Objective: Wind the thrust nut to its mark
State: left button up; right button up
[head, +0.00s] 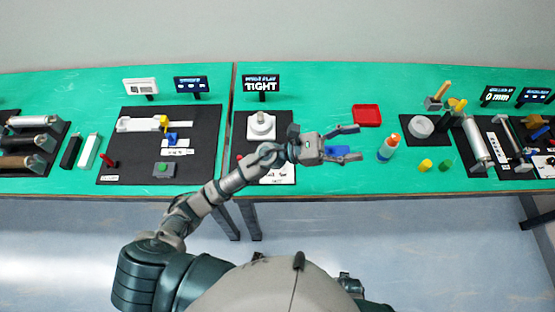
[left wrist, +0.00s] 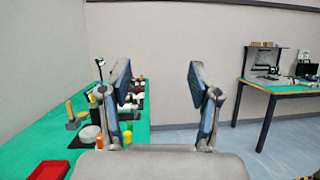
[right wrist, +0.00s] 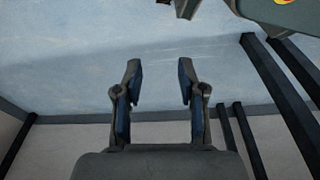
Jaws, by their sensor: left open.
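My right gripper (right wrist: 158,72) is open and empty, facing the floor below the table.
A red tray (head: 367,115) lies behind the left gripper. Yellow (head: 425,165) and green (head: 446,165) pieces stand further right. Other mats with equipment lie at both sides.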

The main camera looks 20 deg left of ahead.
pick_arm(q)
notch_tip(320, 180, down, 13)
jog(key=a+m+g+y, duration=0.2)
jog(key=m+g+y, duration=0.5)
jog(key=m+y, duration=0.75)
jog(key=w+a+f+m+t+y, duration=0.1)
jog(key=w+a+m+y, duration=0.25)
jog(key=a, duration=0.55)
jog(key=w+a+f+m+t+y, duration=0.1)
jog(key=w+a+m+t+y, duration=0.25)
jog(key=a, duration=0.55)
jog(key=shift+g+y, duration=0.55)
jog(key=shift+g, duration=0.4)
jog(key=f, duration=0.5)
jog(key=f+p, duration=0.1)
jog(key=f, duration=1)
jog(key=shift+w+f+p, duration=0.25)
jog(key=shift+f+p, duration=0.05)
jog(key=shift+f, duration=0.1)
pick_arm(e)
jog(key=s+d+f, duration=0.1)
jog(key=s+f, duration=0.4)
jog(key=s, duration=0.2)
jog(key=s+d+f+g, duration=0.1)
jog(key=s+f, duration=0.4)
jog(key=s, duration=0.3)
jog(key=shift+s+d+f, duration=0.25)
jog(key=shift+s+d, duration=0.05)
jog(key=shift+d, duration=0.1)
